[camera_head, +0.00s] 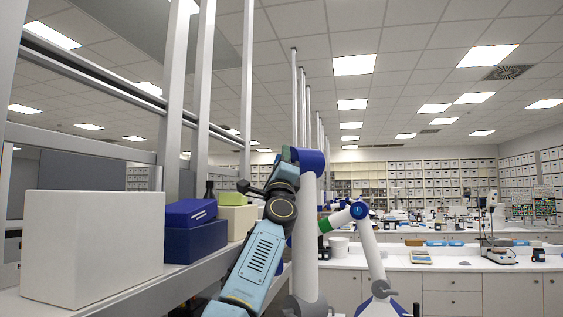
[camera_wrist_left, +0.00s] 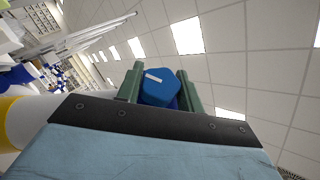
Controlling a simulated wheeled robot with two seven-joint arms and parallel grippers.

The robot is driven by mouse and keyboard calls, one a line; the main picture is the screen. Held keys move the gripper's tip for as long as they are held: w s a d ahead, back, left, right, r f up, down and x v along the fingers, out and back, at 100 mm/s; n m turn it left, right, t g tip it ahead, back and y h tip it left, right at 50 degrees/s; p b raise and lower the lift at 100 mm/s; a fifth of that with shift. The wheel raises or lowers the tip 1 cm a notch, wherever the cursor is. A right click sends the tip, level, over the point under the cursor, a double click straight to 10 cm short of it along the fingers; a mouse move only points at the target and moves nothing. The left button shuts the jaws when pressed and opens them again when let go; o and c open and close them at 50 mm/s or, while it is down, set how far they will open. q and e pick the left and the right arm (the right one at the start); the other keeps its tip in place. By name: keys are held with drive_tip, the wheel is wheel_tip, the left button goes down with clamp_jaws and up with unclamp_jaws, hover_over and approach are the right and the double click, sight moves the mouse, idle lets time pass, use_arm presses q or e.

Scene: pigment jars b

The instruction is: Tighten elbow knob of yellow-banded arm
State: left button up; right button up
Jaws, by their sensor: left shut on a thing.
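The yellow-banded arm stands upright in the head view as a white arm (camera_head: 305,240) with a blue elbow (camera_head: 312,160). Its yellow band (camera_wrist_left: 10,118) shows at the left edge of the wrist view. The blue elbow knob (camera_wrist_left: 158,92), with a white mark on it, sits between the two green fingers of my left gripper (camera_wrist_left: 160,76), which is shut on it. In the head view my left gripper (camera_head: 290,156) is at the elbow's left side, and the knob is hidden there. My right gripper is not in view.
A second white arm (camera_head: 372,250) with a green band (camera_head: 324,225) and a blue elbow (camera_head: 358,210) stands just to the right. A shelf at left holds a large white box (camera_head: 92,245) and blue boxes (camera_head: 190,240). Benches (camera_head: 445,262) with lab equipment lie behind.

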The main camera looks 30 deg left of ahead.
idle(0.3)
use_arm(q)
drive_tip(key=o, duration=1)
drive_tip(key=shift+s+d+f+b, duration=0.3)
drive_tip(key=shift+f+b, duration=0.2)
drive_tip(key=shift+b+v, duration=0.7)
drive_tip(key=shift+v, duration=0.25)
drive_tip(key=p+v, duration=0.2)
drive_tip(key=v, duration=0.8)
drive_tip(key=shift+s, duration=0.15)
